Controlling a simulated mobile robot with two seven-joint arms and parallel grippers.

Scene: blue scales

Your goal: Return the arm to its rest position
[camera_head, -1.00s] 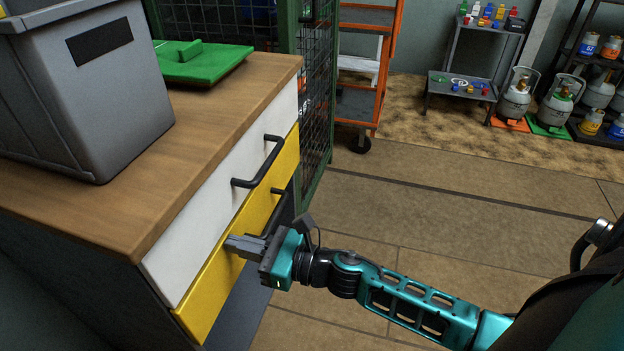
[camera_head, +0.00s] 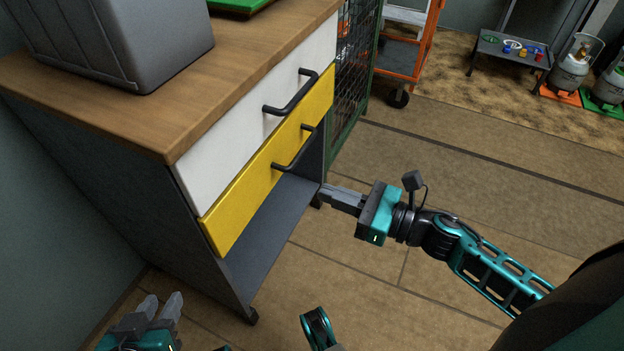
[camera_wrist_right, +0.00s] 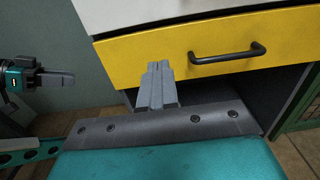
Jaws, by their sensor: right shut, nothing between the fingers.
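My right gripper (camera_head: 326,194) is shut and empty, held in front of the cabinet, to the right of the yellow drawer (camera_head: 240,210) and apart from its black handle (camera_head: 297,155). In the right wrist view its closed fingers (camera_wrist_right: 158,68) overlap the yellow drawer front, left of the handle (camera_wrist_right: 228,56). The yellow drawer looks flush with the white drawer (camera_head: 225,140) above it. My left gripper (camera_head: 165,297) is low at the bottom left, its two fingers apart with nothing between them; it also shows at the left of the right wrist view (camera_wrist_right: 72,78).
The cabinet has a wooden top (camera_head: 180,100) carrying a grey bin (camera_head: 120,40) and a partly cut-off green item (camera_head: 238,5). Below the drawers is an open shelf (camera_head: 270,235). An orange cart (camera_head: 412,55) stands behind. The floor (camera_head: 440,150) right of the cabinet is clear.

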